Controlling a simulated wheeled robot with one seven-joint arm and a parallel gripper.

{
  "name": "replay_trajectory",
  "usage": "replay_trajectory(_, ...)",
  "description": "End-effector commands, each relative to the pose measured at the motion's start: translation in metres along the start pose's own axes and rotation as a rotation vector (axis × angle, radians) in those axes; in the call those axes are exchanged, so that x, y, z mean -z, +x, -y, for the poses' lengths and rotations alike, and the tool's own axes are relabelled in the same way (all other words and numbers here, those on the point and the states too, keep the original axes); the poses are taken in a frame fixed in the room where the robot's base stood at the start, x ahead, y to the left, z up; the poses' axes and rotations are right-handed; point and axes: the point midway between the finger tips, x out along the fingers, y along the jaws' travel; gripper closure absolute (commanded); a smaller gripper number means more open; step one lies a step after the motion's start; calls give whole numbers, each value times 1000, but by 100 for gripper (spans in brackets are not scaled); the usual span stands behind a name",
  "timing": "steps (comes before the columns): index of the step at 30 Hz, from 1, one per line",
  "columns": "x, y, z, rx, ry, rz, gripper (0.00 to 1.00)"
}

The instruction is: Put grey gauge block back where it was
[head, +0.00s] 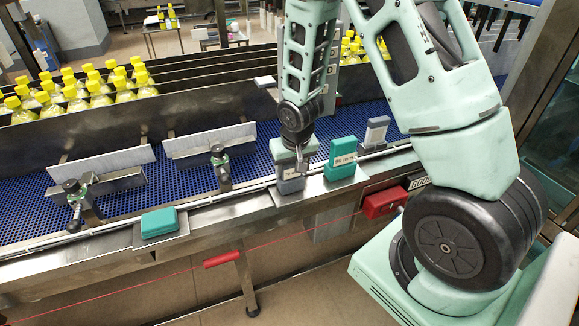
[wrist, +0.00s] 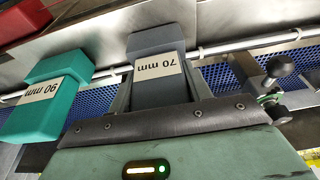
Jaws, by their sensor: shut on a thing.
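The grey gauge block (wrist: 158,41), labelled 70 mm, sits between the fingers of my gripper (wrist: 160,92) in the wrist view. In the head view my gripper (head: 299,160) points down and is shut on this block (head: 291,186). The block is upright over a metal ledge at the front rail; I cannot tell whether it touches the ledge. A green block (head: 342,158), labelled 90 mm, stands just right of it and also shows in the wrist view (wrist: 42,98). Another grey block (head: 376,131) stands farther right, towards the belt.
A teal block (head: 158,222) lies on a small plate at the left front. The blue belt (head: 126,191) runs behind the rail, with clamp posts (head: 221,168) and guide plates. A red box (head: 384,203) hangs below the rail at right. Yellow-capped bottles (head: 75,92) stand behind.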

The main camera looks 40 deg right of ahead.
Motion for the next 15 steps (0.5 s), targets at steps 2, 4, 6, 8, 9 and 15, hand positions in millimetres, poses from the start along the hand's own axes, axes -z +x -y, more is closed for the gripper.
replay_trajectory(2, -1, 4, 0, 0, 0, 0, 82)
replay_trajectory(4, -1, 2, 0, 0, 0, 0, 34)
replay_trajectory(6, -1, 2, 0, 0, 0, 0, 29)
replay_trajectory(8, -1, 2, 0, 0, 0, 0, 29)
replay_trajectory(9, -1, 2, 0, 0, 0, 0, 29)
replay_trajectory(15, 0, -1, 0, 0, 0, 0, 29)
